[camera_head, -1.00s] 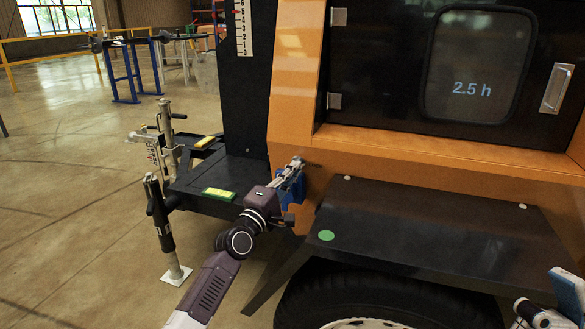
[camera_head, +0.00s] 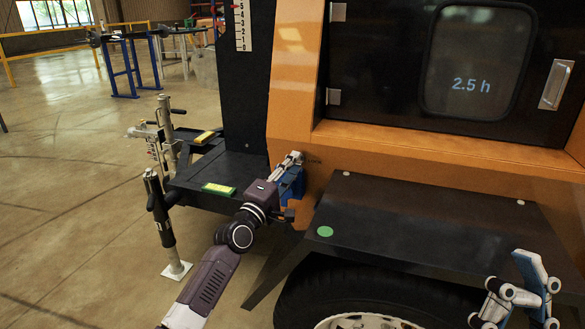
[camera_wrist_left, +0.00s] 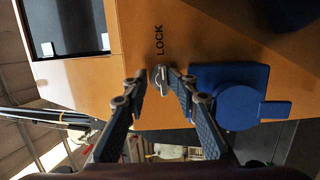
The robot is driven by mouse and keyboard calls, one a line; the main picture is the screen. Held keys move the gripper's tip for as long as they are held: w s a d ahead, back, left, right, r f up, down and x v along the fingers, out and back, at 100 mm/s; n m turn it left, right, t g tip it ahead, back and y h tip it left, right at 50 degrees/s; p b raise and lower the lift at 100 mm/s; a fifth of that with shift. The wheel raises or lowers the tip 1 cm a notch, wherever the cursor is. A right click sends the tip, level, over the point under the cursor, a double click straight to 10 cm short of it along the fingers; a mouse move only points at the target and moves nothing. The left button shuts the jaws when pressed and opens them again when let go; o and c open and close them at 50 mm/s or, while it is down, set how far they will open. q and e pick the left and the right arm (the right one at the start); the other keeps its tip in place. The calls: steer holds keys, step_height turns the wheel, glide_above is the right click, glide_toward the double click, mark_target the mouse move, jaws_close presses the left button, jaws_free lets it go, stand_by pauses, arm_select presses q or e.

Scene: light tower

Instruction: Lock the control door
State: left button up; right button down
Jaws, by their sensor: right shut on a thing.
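The black control door (camera_head: 390,90) is closed in the orange housing, with a window reading 2.5 h and a metal handle (camera_head: 556,85) at its right. In the left wrist view a small metal lock piece (camera_wrist_left: 160,82) is on the orange panel below the word LOCK. My left gripper (camera_wrist_left: 153,76) has its fingers apart on either side of this piece; the right finger is very near it, contact unclear. In the head view the left gripper (camera_head: 296,160) is at the panel's lower left corner. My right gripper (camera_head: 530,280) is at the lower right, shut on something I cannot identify.
A blue box-like part (camera_wrist_left: 230,95) is on the panel close to the left gripper. A black fender (camera_head: 430,225) with a green dot spans above the tyre, beneath the door. A jack post (camera_head: 160,220) stands at the left.

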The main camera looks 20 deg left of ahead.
arm_select(q)
steer(key=shift+f, duration=0.1)
steer(key=shift+s+f, duration=0.2)
steer(key=shift+s, duration=0.05)
steer(key=v, duration=1.1)
steer(key=shift+s, duration=0.25)
steer(key=shift+a+r, duration=0.1)
steer(key=shift+a, duration=0.05)
